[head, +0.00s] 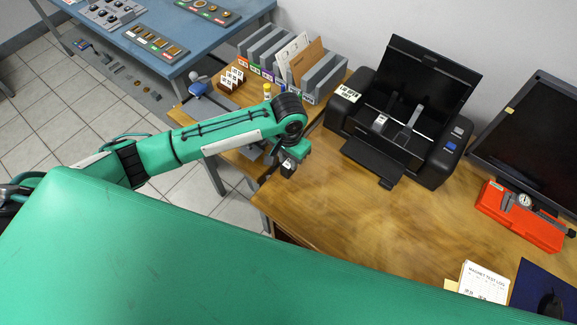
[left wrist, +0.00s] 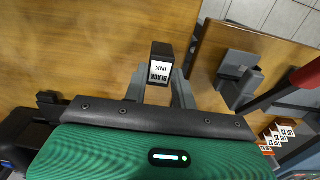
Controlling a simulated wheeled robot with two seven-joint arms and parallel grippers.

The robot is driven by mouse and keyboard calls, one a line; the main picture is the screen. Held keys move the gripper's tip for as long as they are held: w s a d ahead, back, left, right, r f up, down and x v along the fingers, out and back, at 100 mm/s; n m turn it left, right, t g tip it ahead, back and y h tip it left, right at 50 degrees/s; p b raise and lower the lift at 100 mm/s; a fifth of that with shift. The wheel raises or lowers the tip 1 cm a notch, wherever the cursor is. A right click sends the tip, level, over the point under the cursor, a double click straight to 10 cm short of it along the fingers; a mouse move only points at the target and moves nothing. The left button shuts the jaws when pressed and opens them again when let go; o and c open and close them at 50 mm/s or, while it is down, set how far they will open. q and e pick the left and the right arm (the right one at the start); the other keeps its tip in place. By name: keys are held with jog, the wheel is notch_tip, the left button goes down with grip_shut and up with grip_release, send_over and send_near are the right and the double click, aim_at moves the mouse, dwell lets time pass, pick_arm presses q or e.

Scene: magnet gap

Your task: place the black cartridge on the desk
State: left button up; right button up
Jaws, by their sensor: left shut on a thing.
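The black cartridge (left wrist: 161,66), with a white label reading BLACK INK, is between the fingers of my left gripper (left wrist: 163,88) in the left wrist view. The gripper is shut on it. In the head view my left gripper (head: 287,167) points down near the left end of the wooden desk (head: 350,218), and the cartridge there is small and mostly hidden. I cannot tell whether the cartridge touches the desk. My right gripper is not in view.
A black printer (head: 405,115) with its lid up stands behind the gripper. A file rack (head: 292,62) stands at the back left. A red case (head: 520,215), a monitor (head: 535,140) and a paper log (head: 484,282) are at the right. The desk's middle is clear.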

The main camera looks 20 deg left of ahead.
aim_at(289, 169)
pick_arm(q)
jog(key=shift+f, duration=2.75)
jog(key=shift+f+p, duration=0.1)
jog(key=shift+p, duration=0.2)
jog(key=o, duration=0.8)
notch_tip(289, 169, up, 12)
jog(key=shift+r+b, duration=0.15)
jog(key=shift+b, duration=0.55)
